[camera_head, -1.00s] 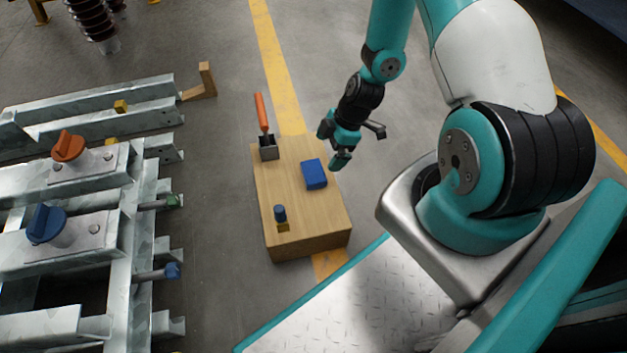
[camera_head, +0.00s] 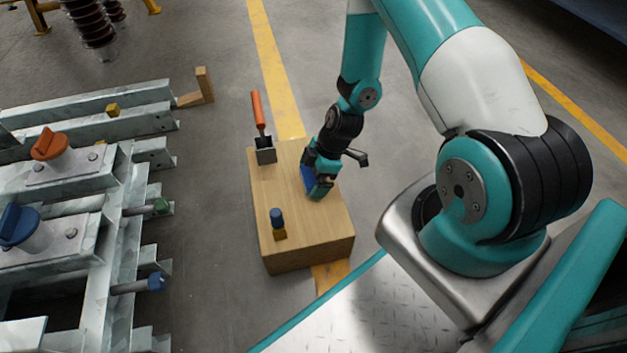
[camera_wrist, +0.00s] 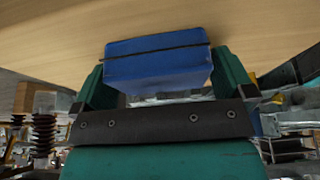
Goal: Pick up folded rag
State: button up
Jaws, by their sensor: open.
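The folded rag (camera_wrist: 158,62) is a blue block-like bundle with a dark line across it, resting on the wooden box top. In the head view the rag (camera_head: 306,177) is mostly hidden behind my gripper (camera_head: 318,185). In the wrist view my gripper (camera_wrist: 165,85) is open, with one teal finger on each side of the rag. The rag sits between the fingers; I cannot tell whether either finger touches it.
A metal frame (camera_head: 110,240) with orange and blue knobs stands at left. Floor lies between them.

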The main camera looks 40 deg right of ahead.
jog(key=c, duration=0.6)
jog(key=shift+r, duration=0.15)
notch_tip(320, 180, up, 20)
jog(key=p, duration=1.1)
